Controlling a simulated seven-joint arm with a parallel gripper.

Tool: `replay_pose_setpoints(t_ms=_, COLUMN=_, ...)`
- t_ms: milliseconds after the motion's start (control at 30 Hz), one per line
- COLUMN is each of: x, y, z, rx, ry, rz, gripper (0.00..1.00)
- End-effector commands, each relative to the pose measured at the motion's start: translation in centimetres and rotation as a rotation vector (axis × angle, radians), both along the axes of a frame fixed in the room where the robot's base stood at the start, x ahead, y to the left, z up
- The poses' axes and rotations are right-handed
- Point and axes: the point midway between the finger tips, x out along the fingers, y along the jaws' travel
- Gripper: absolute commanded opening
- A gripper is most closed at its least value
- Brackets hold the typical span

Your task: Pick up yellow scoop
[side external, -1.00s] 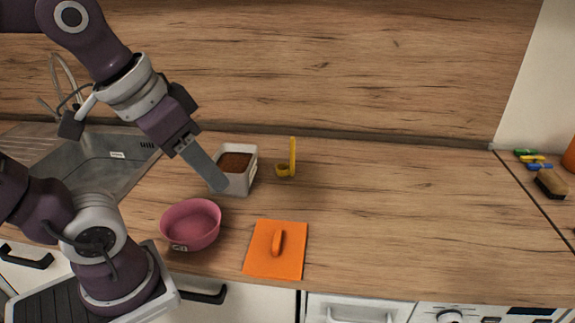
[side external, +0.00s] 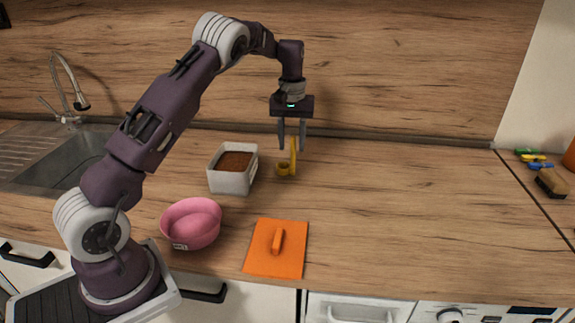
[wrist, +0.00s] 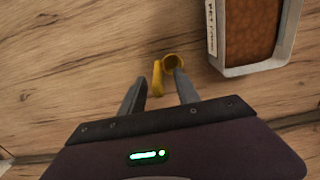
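The yellow scoop (side external: 284,170) stands on the wooden counter with its handle upright, just right of a white container (side external: 232,179) of brown contents. My gripper (side external: 291,147) points down over the scoop, its two fingers apart. In the wrist view the scoop (wrist: 173,62) shows its round cup and its handle near the fingertips (wrist: 158,84). The handle appears between the two fingers, while the cup lies just beyond them. I cannot tell whether a finger touches it.
The white container also shows close by in the wrist view (wrist: 284,57). The counter to the right is largely clear. A sink (side external: 55,165) lies left.

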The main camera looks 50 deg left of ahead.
Motion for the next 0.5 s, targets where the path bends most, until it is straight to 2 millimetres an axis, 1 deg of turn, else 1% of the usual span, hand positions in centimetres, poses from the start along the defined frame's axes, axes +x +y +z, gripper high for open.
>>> replay_pose_setpoints(t_ms=33, x=0.2, y=-0.1, z=-1.1, rx=-0.001, ry=0.004, rz=0.000, gripper=0.38)
replay_pose_setpoints(t_ms=100, x=0.3, y=-0.1, z=-2.3, rx=-0.001, ry=0.004, rz=-0.001, gripper=0.38)
replay_pose_setpoints(t_ms=167, x=0.3, y=-0.1, z=-3.0, rx=-0.001, ry=0.002, rz=-0.001, gripper=0.38)
replay_pose_setpoints(t_ms=233, x=0.3, y=-0.1, z=-3.3, rx=-0.001, ry=0.001, rz=-0.002, gripper=0.38)
replay_pose_setpoints(t_ms=400, x=0.3, y=-0.1, z=-3.3, rx=0.000, ry=-0.001, rz=-0.002, gripper=0.38)
replay_pose_setpoints(t_ms=433, x=0.3, y=-0.1, z=-3.3, rx=0.000, ry=0.000, rz=-0.002, gripper=0.34)
replay_pose_setpoints(t_ms=500, x=0.3, y=-0.1, z=-3.3, rx=0.000, ry=0.000, rz=-0.002, gripper=0.20)
